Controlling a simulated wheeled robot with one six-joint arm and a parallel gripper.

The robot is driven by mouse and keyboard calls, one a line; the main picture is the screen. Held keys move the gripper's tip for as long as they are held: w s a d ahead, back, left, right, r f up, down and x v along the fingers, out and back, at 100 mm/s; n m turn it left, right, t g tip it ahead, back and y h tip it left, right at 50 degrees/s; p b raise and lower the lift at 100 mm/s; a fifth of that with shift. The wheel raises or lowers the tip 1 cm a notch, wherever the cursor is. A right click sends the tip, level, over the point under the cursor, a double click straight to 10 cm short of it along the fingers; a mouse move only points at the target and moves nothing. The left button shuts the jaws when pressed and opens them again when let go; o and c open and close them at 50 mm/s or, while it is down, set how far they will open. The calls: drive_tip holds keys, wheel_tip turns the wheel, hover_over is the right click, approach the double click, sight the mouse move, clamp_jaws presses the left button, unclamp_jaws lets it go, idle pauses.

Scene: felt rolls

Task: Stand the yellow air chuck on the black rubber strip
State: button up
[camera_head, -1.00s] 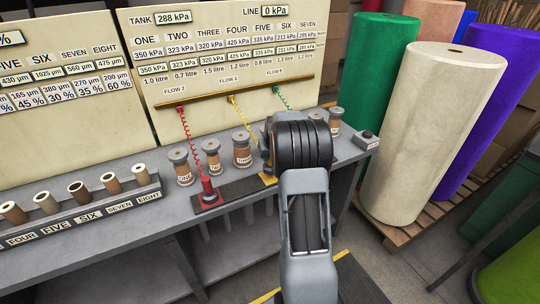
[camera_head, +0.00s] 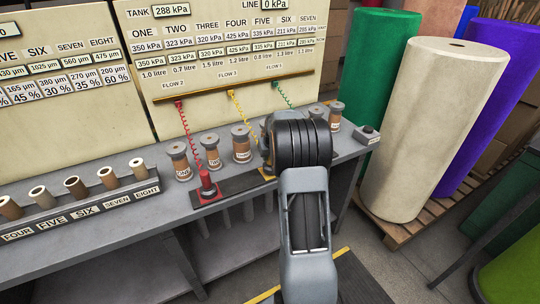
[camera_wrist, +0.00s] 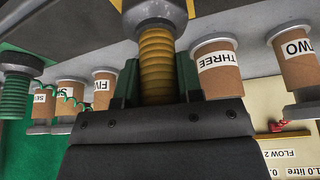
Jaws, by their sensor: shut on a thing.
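The yellow air chuck (camera_wrist: 157,62) is between the fingers of my gripper (camera_wrist: 157,88) in the wrist view, a ribbed yellow body with a wide grey end. My gripper is shut on it. In the head view my arm hides the chuck and the gripper; only the yellow coiled hose (camera_head: 236,108) shows, running down behind the arm. The black rubber strip (camera_head: 240,187) lies on the bench between a red square (camera_head: 204,196) and a yellow patch (camera_head: 268,178), partly behind my arm. I cannot tell whether the chuck touches the bench.
A red chuck (camera_head: 207,183) stands on the red square. Labelled brown spools stand behind, including spool THREE (camera_wrist: 216,70) and spool TWO (camera_wrist: 297,55) close to the gripper. A green chuck (camera_wrist: 15,92) is at the wrist view's left. A rack of tubes (camera_head: 85,205) is at the left.

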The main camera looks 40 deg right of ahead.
drive_tip(key=shift+f+b, duration=0.4)
drive_tip(key=shift+f, duration=0.05)
idle(0.3)
drive_tip(key=o, duration=1.2)
drive_tip(key=shift+s+f, duration=0.1)
drive_tip(key=shift+f, duration=0.05)
drive_tip(key=b+v, duration=0.1)
drive_tip(key=v, duration=1.2)
drive_tip(key=shift+s+a+r, duration=0.1)
drive_tip(key=shift+s+r, duration=0.05)
drive_tip(key=shift+r, duration=0.25)
